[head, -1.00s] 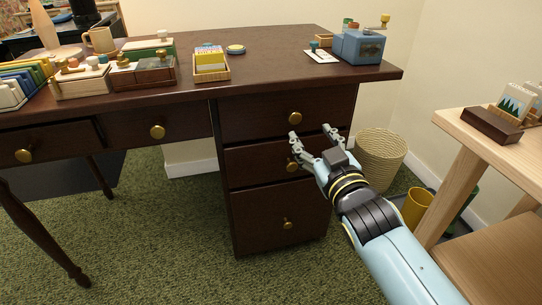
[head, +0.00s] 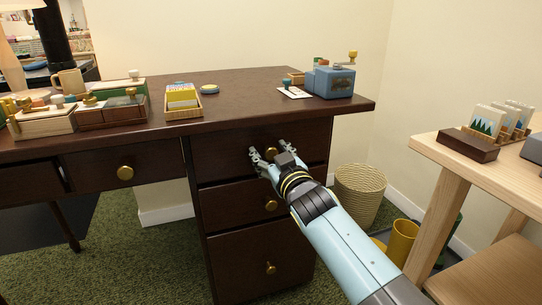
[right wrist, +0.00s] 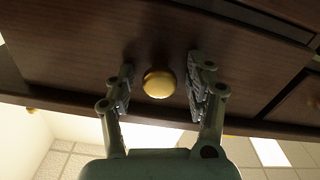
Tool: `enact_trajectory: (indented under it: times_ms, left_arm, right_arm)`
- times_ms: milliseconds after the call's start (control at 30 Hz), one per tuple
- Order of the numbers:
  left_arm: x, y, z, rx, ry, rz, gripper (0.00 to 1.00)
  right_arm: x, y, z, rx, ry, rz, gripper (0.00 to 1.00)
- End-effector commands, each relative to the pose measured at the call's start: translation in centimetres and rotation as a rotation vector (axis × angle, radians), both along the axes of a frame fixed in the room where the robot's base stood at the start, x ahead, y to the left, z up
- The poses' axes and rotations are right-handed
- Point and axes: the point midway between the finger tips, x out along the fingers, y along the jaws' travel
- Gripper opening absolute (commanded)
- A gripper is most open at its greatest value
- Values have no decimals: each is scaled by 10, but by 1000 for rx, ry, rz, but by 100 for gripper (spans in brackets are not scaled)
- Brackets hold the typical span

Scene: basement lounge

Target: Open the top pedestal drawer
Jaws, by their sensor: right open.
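The top pedestal drawer (head: 230,149) is a dark brown front below the desktop's right end, and it looks shut. Its round brass knob (head: 271,152) shows between the fingers of my right gripper (head: 268,153). In the right wrist view the knob (right wrist: 159,83) sits between the two open fingers of the right gripper (right wrist: 160,88), with a gap on each side. The fingers are close to the drawer front; I cannot tell whether they touch it. My left gripper is out of view.
The middle drawer (head: 240,201) and bottom drawer (head: 240,262) look shut below. The dark desktop (head: 240,92) overhangs the drawers and holds boxes, a card tray (head: 183,101) and a blue sharpener (head: 331,82). A wicker basket (head: 360,193) and a light wood table (head: 440,148) stand to the right.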

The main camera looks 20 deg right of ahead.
Motion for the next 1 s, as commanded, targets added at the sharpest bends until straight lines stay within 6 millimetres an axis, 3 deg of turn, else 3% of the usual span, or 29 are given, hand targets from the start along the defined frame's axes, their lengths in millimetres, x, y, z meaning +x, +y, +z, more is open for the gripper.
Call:
enact_trajectory:
  times_ms: [167, 600, 1000]
  left_arm:
    - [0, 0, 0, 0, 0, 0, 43]
    - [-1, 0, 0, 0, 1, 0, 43]
    - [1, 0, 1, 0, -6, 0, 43]
  right_arm:
    - [0, 0, 1, 0, 0, 0, 55]
    - [0, 0, 0, 0, 0, 0, 0]
    - [-4, 0, 1, 0, 0, 0, 0]
